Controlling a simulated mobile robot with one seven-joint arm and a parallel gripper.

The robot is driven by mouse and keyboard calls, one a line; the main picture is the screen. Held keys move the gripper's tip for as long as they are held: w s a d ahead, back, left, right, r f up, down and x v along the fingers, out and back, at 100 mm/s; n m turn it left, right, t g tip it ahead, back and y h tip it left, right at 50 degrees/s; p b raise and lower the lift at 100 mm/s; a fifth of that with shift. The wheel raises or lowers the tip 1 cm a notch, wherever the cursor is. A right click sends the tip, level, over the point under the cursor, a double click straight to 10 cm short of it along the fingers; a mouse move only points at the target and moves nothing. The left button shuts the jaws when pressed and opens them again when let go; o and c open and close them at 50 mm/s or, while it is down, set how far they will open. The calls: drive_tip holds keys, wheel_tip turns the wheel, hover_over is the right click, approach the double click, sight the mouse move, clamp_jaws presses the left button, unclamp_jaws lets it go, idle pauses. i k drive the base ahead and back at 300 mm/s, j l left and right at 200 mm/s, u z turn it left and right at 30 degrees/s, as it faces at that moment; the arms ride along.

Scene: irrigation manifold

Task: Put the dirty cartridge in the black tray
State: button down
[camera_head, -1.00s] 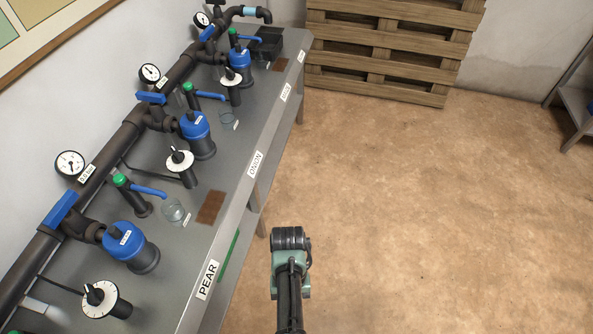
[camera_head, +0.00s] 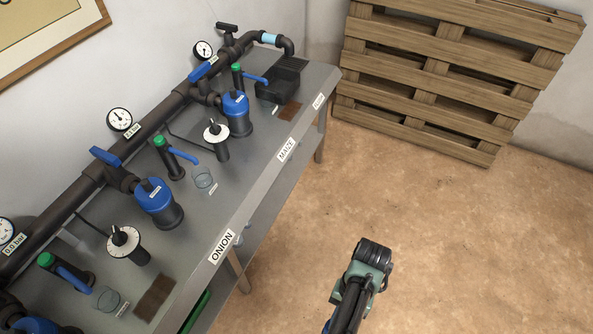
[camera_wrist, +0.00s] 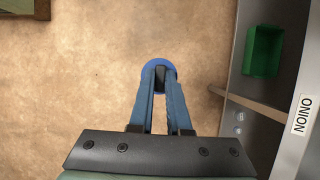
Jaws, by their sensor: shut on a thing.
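In the wrist view my gripper (camera_wrist: 160,78) is shut on a piece with a round blue top (camera_wrist: 159,64) and a dark block between the fingertips. Its underside is hidden, so I cannot tell whether it is the dirty cartridge. The held piece is above open floor, left of the bench. A black tray (camera_head: 276,92) appears as a dark open box at the bench's far end, near the pipe elbow.
The grey bench (camera_head: 240,170) carries blue-lidded filters (camera_head: 156,199), dials, gauges, green-topped valves, glass beakers and brown pads (camera_head: 154,297). A green bin (camera_wrist: 263,52) is on the lower shelf. Wooden pallets (camera_head: 440,70) lean at the back wall. The floor (camera_head: 470,240) is clear.

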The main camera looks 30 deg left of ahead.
sight(278, 85)
drive_tip(key=i+l+u, duration=0.1)
drive_tip(key=i+u, duration=0.2)
drive_tip(key=i, duration=0.15)
drive_tip(key=i+l+u, duration=0.15)
drive_tip(key=i+u, duration=0.2)
drive_tip(key=i+l+u, duration=0.3)
drive_tip(key=i, duration=0.2)
drive_tip(key=i+l+u, duration=0.5)
drive_tip(key=u, duration=0.15)
drive_tip(key=i+l+u, duration=0.15)
drive_tip(key=l+u, duration=0.2)
drive_tip(key=l, duration=0.15)
drive_tip(key=i+l+u, duration=0.15)
drive_tip(key=l+u, duration=0.15)
drive_tip(key=l, duration=0.1)
